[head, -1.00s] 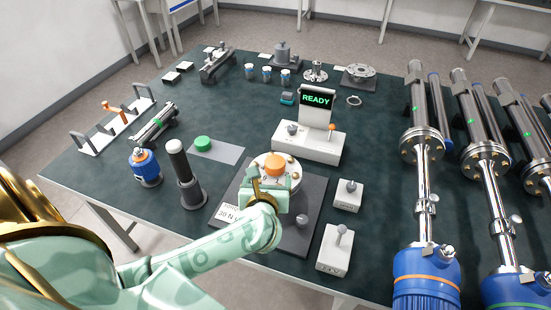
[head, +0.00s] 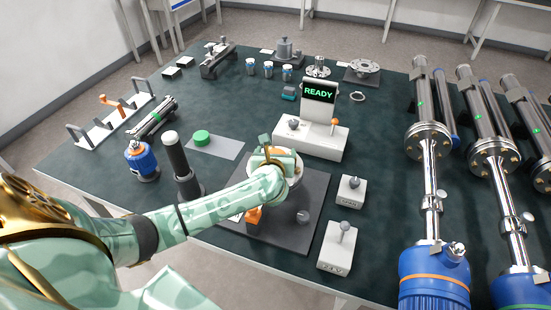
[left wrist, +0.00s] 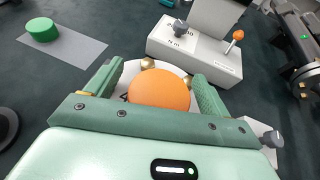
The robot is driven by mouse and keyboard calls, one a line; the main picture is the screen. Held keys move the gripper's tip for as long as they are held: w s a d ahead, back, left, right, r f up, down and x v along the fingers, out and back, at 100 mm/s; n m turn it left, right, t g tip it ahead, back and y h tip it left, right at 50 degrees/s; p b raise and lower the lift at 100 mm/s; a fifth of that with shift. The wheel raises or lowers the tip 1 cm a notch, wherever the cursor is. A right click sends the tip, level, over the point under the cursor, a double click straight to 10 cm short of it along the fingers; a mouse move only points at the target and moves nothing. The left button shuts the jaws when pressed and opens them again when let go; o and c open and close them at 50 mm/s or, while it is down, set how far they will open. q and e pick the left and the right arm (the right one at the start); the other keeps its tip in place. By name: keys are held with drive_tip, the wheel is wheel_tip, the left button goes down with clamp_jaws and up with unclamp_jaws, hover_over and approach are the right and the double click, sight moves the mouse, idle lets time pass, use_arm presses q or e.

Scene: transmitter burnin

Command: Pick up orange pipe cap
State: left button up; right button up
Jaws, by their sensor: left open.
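The orange pipe cap (left wrist: 160,90) is a round orange dome on a white round flange (left wrist: 127,72) with brass-coloured bolts. My left gripper (left wrist: 157,72) is open, with one green finger on each side of the cap; I cannot tell whether they touch it. In the head view my left gripper (head: 274,160) is over the flange on the dark square base (head: 300,232) and hides most or all of the cap. My right gripper is not in view.
A white READY stand (head: 311,138) with small knobs is just behind the flange. Two white knob blocks (head: 338,246) are to the right. A dark cylinder (head: 181,165) and green button (head: 202,138) are to the left.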

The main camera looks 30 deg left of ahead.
use_arm(q)
drive_tip(key=c, duration=1)
drive_tip(key=shift+r, duration=0.1)
drive_tip(key=shift+c, duration=0.2)
